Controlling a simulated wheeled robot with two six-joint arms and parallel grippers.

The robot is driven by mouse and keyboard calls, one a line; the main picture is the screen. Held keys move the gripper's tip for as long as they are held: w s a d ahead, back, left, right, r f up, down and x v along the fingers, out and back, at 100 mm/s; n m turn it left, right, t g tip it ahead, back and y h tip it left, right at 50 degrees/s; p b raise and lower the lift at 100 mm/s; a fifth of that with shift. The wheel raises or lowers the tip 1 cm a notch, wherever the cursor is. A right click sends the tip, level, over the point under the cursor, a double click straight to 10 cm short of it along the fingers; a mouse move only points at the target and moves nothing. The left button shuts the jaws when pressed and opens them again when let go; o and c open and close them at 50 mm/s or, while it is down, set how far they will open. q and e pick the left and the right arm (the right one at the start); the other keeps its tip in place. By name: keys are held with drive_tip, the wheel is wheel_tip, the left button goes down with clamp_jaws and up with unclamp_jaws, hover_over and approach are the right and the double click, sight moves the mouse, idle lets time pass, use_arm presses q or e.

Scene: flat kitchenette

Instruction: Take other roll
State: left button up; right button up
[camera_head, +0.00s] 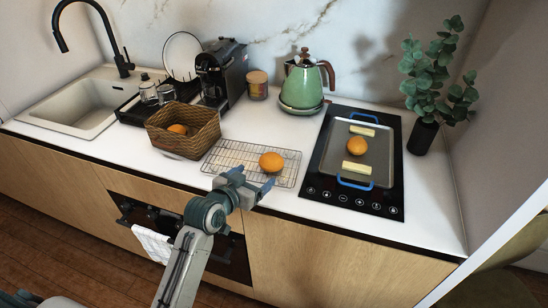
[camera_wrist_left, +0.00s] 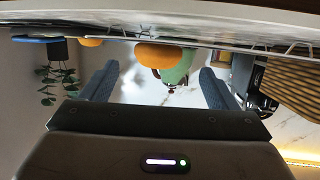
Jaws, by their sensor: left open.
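An orange-brown roll (camera_head: 271,162) lies on the wire cooling rack (camera_head: 226,158), near its right end. A second roll (camera_head: 177,129) sits in the woven basket (camera_head: 199,142). A third roll (camera_head: 357,146) is on the grey tray (camera_head: 373,136) on the hob, between two pale yellow bars. My left gripper (camera_head: 252,179) is open and empty at the front edge of the rack, just before the rack roll. In the left wrist view, which is upside down, that roll (camera_wrist_left: 158,55) shows beyond and between the spread fingers (camera_wrist_left: 158,85). My right gripper is out of view.
The tray has blue handles and lies on the black hob (camera_head: 322,183). A green kettle (camera_head: 302,84), a jar (camera_head: 257,86) and a coffee machine (camera_head: 222,72) stand behind. A plant (camera_head: 424,134) is at the right. The counter behind the rack is clear.

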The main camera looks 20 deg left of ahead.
sight(266, 165)
use_arm(q)
drive_tip(key=x, duration=0.2)
drive_tip(key=shift+w+d+p, duration=0.15)
drive_tip(key=shift+w+p, duration=0.15)
drive_tip(key=shift+w, duration=0.1)
drive_tip(key=shift+w+d, duration=0.1)
drive_tip(key=shift+w, duration=0.2)
drive_tip(key=x, duration=0.1)
drive_tip(key=p+x, duration=0.2)
drive_tip(key=x, duration=0.1)
drive_tip(key=shift+w+d+r, duration=0.1)
drive_tip(key=shift+w+r, duration=0.1)
drive_tip(key=shift+r, duration=0.1)
drive_tip(key=shift+w+d+f, duration=0.1)
drive_tip(key=shift+w+f, duration=0.1)
drive_tip(key=shift+w, duration=0.1)
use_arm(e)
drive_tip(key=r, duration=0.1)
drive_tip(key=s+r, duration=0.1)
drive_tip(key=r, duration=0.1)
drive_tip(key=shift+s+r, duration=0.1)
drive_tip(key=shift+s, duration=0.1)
use_arm(q)
drive_tip(key=shift+c, duration=0.2)
drive_tip(key=c, duration=1)
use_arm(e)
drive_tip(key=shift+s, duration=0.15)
